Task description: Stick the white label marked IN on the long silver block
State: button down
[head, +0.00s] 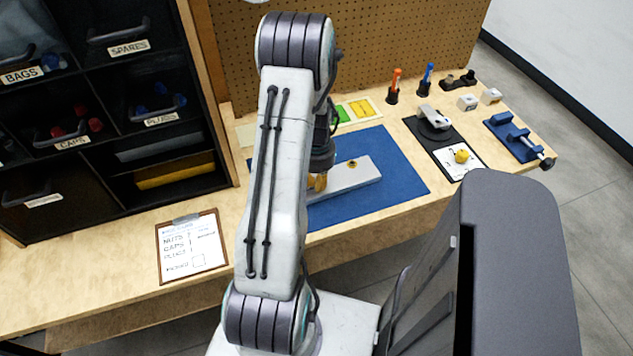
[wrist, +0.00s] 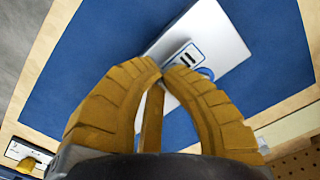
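The long silver block (head: 345,180) lies flat on the blue mat, with a round dark and yellow spot near its far end. It also shows in the wrist view (wrist: 232,45). My gripper (wrist: 161,66) has its yellow fingertips together over the block's near part. A small white label with a blue edge and dark marks (wrist: 185,56) sticks out from the fingertips, over the block. Its marks are too small to read surely. I cannot tell whether it touches the block. In the head view my arm hides most of my gripper (head: 317,182).
The blue mat (head: 400,185) is bare around the block. Green and yellow cards (head: 362,108) lie behind it. A black mat (head: 462,160) with small parts and a blue fixture (head: 512,138) stand to the right. A clipboard (head: 192,248) and dark drawers (head: 120,100) are left.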

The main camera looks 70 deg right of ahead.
jog(key=shift+f+b, duration=1)
jog(key=shift+b, duration=0.4)
dwell(2.9)
dwell(0.4)
jog(key=c, duration=0.7)
grip_release()
jog(key=shift+r, duration=0.25)
jog(key=shift+r+p, duration=2.35)
jog(key=shift+r, duration=1)
